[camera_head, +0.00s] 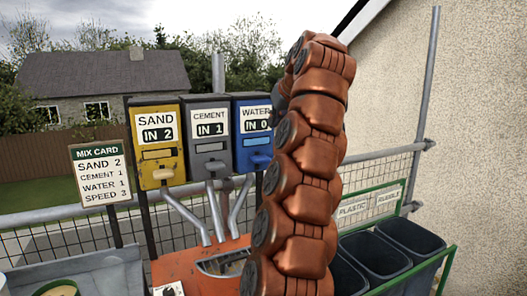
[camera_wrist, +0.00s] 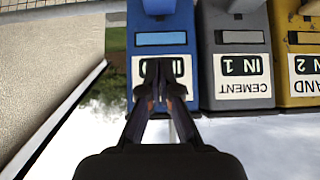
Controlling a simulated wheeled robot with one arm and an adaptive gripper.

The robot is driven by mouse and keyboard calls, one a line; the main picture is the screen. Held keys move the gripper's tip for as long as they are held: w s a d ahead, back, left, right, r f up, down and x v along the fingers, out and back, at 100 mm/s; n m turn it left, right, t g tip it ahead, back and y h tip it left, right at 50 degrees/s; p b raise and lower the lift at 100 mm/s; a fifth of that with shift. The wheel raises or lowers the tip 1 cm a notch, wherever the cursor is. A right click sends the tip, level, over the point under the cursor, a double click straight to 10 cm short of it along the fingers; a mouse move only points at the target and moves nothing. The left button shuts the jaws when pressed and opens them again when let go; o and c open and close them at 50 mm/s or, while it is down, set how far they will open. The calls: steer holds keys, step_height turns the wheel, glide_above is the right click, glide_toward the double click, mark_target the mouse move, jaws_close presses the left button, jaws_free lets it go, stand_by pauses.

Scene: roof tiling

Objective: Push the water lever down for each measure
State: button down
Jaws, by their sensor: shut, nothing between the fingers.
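The blue water dispenser (camera_head: 252,115) stands at the right of the row, and its label reads IN 0. Its light blue water lever (camera_head: 261,161) sticks out below the slot. In the wrist view, which is upside down, the water lever (camera_wrist: 159,5) shows at the top edge. My gripper (camera_wrist: 162,72) is shut and empty, in front of the water dispenser's label, on the label side of the slot and apart from the lever. I cannot tell whether the fingertips touch the panel. My arm hides the gripper in the head view.
The yellow sand dispenser (camera_head: 156,112) reads IN 2 and the grey cement dispenser (camera_head: 208,115) reads IN 1. The mix card (camera_head: 101,174) lists sand 2, cement 1, water 1, speed 3. Pipes lead to an orange mixer (camera_head: 185,262). Dark bins (camera_head: 405,240) stand at right.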

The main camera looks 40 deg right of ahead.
steer(key=shift+f, duration=0.1)
steer(key=b, duration=0.2)
glide_above(264, 162)
steer(key=f, duration=0.8)
steer(key=shift+w+f, duration=0.1)
steer(key=shift+w, duration=0.15)
steer(key=shift+s+f+b, duration=0.1)
steer(key=shift+f+b, duration=0.35)
steer(key=shift+f, duration=0.9)
steer(key=shift+f, duration=0.1)
steer(key=shift+f+b, duration=1.7)
steer(key=shift+f, duration=0.2)
step_height(264, 162, up, 5)
steer(key=p, duration=0.4)
steer(key=v, duration=0.9)
steer(key=shift+s+r, duration=0.25)
steer(key=shift+s, duration=0.05)
